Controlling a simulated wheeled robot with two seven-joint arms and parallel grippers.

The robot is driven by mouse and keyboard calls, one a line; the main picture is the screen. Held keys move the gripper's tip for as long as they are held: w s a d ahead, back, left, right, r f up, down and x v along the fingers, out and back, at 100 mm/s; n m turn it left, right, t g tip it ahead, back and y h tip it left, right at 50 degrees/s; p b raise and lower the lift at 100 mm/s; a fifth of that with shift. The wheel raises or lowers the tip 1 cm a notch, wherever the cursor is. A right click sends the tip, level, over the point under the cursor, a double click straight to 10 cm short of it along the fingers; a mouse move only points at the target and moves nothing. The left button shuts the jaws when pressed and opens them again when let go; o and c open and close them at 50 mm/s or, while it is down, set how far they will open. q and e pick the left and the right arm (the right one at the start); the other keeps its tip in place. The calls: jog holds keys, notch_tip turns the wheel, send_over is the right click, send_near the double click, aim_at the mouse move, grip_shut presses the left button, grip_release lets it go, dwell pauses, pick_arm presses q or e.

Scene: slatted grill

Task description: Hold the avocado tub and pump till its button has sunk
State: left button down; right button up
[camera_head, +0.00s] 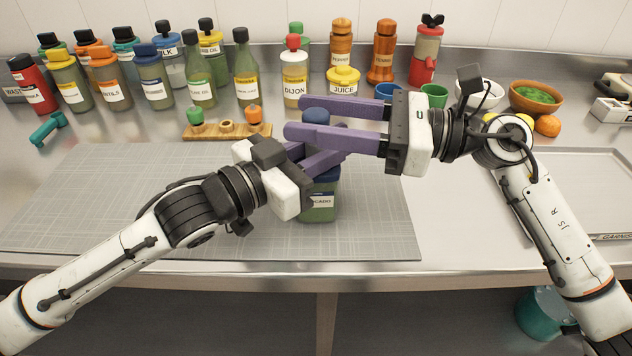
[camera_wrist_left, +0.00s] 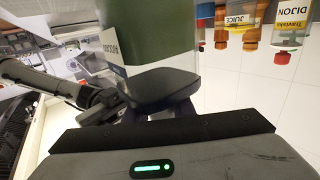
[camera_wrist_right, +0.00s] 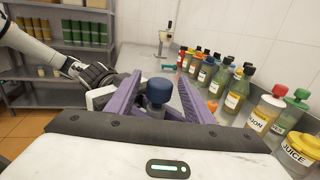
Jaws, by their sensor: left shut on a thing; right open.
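The avocado tub (camera_head: 319,207) is a green container with a white label and a dark blue lid, upright on the grey mat. Its blue button (camera_head: 316,116) stands above the lid. In the left wrist view the tub (camera_wrist_left: 160,40) and its dark lid fill the upper middle. My left gripper (camera_head: 335,158) is shut on the tub near its top; its fingertips are partly hidden. My right gripper (camera_head: 288,120) is open above the tub. In the right wrist view the blue button (camera_wrist_right: 161,90) shows between its two purple fingers, with room on each side.
A wooden rack (camera_head: 226,131) with small shakers stands behind the mat (camera_head: 130,200). Several bottles, including the Dijon (camera_head: 295,82), line the back wall. The mat's left part is clear.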

aim_at(307, 156)
jog(key=v, duration=0.6)
dwell(0.7)
pick_arm(q)
jog(key=c, duration=1.4)
grip_release()
jog(key=shift+c, duration=0.2)
pick_arm(e)
jog(key=shift+a, duration=0.1)
pick_arm(q)
jog(key=v, duration=1)
jog(key=shift+s+a, duration=0.15)
jog(key=shift+a, duration=0.15)
jog(key=shift+s+a, duration=0.45)
jog(key=shift+s, duration=0.05)
